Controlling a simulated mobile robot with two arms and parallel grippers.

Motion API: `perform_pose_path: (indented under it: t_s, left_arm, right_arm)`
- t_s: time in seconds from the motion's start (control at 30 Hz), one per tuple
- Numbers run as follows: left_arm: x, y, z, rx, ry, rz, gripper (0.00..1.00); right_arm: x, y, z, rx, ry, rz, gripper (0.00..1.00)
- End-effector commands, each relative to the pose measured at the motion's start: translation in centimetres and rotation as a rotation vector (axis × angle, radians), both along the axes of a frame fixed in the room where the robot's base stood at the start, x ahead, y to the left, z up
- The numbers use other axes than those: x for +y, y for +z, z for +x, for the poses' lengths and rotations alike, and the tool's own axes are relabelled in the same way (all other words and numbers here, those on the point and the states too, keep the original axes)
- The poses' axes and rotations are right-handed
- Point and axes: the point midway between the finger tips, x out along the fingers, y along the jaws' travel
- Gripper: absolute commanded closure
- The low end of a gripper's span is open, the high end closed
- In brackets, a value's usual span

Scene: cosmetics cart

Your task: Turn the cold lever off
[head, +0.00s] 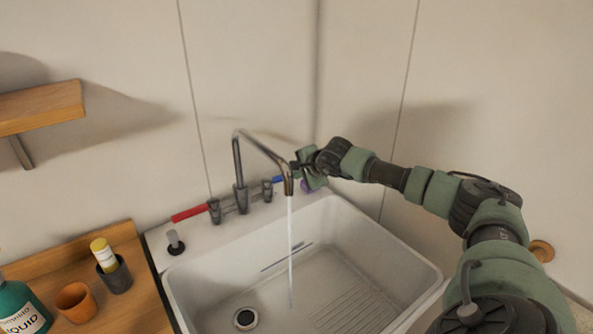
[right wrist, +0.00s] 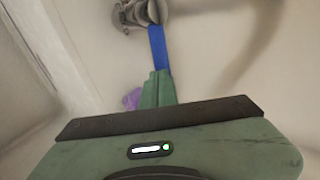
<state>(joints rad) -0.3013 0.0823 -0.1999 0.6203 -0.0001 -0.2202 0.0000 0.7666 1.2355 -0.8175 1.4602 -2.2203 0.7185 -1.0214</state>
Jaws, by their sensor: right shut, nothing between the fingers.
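The metal faucet (head: 240,165) stands at the back of the white sink, and water runs from its spout. The red lever (head: 189,213) points left from the faucet base. The blue cold lever (head: 278,179) points right in the head view, its outer part hidden behind the spout and my gripper. In the right wrist view the blue lever (right wrist: 159,48) runs from the metal valve down to my fingertips. My right gripper (head: 298,170) is shut with nothing between its fingers, its tips (right wrist: 158,78) at the lever's outer end; I cannot tell if they touch. My left gripper is not in view.
The white sink (head: 425,275) has a drain and a ribbed floor. A purple object (head: 307,186) sits behind the sink by my gripper. A green bottle (head: 22,308), orange cup (head: 76,301) and dark cup (head: 115,276) stand on the wooden counter at left. A shelf (head: 40,107) hangs above.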

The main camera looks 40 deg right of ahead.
Motion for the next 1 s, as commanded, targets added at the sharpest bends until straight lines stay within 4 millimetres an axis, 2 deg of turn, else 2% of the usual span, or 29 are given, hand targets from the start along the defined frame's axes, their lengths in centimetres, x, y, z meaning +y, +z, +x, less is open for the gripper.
perform_pose_path:
  t_s: [0.4,0.67,1.0]
  left_arm:
    - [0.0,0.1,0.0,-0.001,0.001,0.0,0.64]
    - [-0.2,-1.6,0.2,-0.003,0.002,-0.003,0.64]
    - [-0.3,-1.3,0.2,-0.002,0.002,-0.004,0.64]
  right_arm:
    - [-0.1,-0.3,0.4,0.001,-0.001,0.0,1.0]
    - [-0.7,-0.8,2.2,-0.001,-0.002,0.002,1.0]
    - [-0.9,-0.5,2.1,-0.002,-0.002,-0.001,1.0]
